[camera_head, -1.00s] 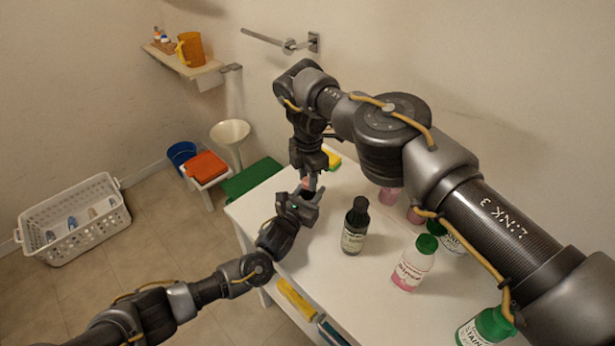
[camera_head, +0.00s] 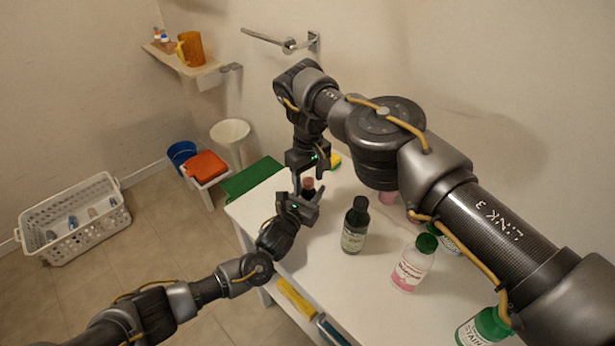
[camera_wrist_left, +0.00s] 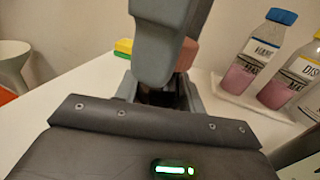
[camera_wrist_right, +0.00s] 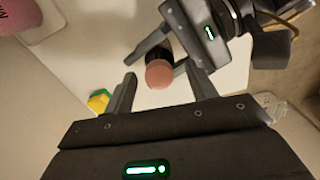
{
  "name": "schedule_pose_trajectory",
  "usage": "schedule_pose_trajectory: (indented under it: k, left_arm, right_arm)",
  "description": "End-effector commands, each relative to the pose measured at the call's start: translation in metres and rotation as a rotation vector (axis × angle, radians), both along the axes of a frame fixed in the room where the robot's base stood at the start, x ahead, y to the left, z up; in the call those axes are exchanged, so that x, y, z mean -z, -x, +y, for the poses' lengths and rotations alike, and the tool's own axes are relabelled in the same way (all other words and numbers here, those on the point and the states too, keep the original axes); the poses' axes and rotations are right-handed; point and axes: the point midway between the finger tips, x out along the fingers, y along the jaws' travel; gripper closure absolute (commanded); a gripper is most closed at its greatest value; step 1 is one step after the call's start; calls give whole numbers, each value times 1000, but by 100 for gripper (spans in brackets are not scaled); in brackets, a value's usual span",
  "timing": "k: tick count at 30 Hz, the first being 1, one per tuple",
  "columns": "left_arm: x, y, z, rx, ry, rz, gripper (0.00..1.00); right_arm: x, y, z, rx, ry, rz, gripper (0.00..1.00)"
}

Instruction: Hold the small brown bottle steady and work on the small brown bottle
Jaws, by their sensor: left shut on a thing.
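The small brown bottle (camera_head: 308,187) stands near the far left end of the white table, mostly hidden by my grippers. In the right wrist view its pinkish-brown round cap (camera_wrist_right: 160,74) faces the camera above a dark body. My left gripper (camera_head: 301,196) is shut on the bottle from the side. My right gripper (camera_head: 309,177) points down over the bottle. Its two fingers are open (camera_wrist_right: 163,92) on either side of the cap, with gaps visible. In the left wrist view a right gripper finger hides much of the bottle.
A dark bottle (camera_head: 355,225) and a white bottle with a green cap (camera_head: 413,264) stand to the right on the white table (camera_head: 330,275). A yellow-green sponge (camera_wrist_right: 99,101) lies near the bottle. Pink bottles (camera_wrist_left: 255,58) stand on a tray behind.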

Motion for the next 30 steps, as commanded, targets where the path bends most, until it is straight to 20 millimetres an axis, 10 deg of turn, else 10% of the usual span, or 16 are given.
schedule_pose_trajectory:
  k: [11,30]
  left_arm:
    - [2,1,1,0,-4,3,100]
    - [3,1,0,0,-4,3,100]
  right_arm:
    - [-8,-2,0,-4,-1,-4,44]
    - [-113,0,0,-1,2,-4,44]
